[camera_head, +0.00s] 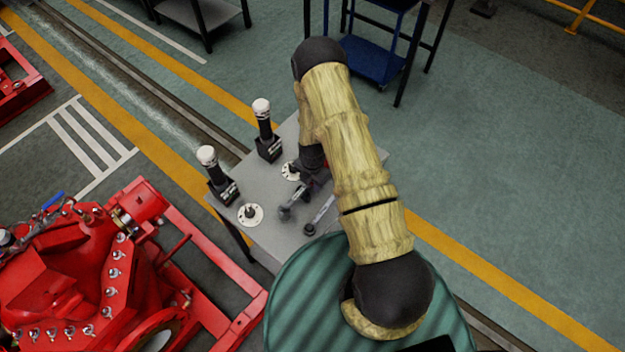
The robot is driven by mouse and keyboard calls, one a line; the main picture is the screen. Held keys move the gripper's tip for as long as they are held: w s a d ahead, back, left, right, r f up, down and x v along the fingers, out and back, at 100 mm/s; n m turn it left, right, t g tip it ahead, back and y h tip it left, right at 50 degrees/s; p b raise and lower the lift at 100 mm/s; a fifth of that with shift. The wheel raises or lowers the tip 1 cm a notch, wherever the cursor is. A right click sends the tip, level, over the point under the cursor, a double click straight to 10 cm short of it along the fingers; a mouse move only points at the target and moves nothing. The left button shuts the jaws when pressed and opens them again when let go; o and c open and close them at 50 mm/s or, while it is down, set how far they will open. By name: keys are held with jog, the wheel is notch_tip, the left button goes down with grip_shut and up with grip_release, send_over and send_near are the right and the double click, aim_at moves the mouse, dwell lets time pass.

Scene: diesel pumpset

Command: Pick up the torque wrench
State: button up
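A small grey table (268,238) stands below my arm. A slim tool with a grey shaft and a dark round end (321,211), which looks like the torque wrench, lies on it near its front right edge. Its upper end runs up beside my arm and may be partly hidden. My gripper (292,205) is low over the table, just left of this tool, pointing down and left. It is small and dark here, and I cannot tell whether its fingers are apart or touch anything. A little red shows beside the wrist, partly covered by my arm.
Two black holders with white-topped dark tools (264,130) (217,174) stand along the table's left side. Two pale round flanged parts (250,214) (291,171) lie near them. Red pump machinery (75,275) is at lower left. A blue cart (372,62) stands behind. The right floor is clear.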

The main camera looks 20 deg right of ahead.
grip_shut()
jog(key=shift+r, duration=0.15)
notch_tip(320, 180, up, 10)
jog(key=b, duration=0.3)
dwell(0.6)
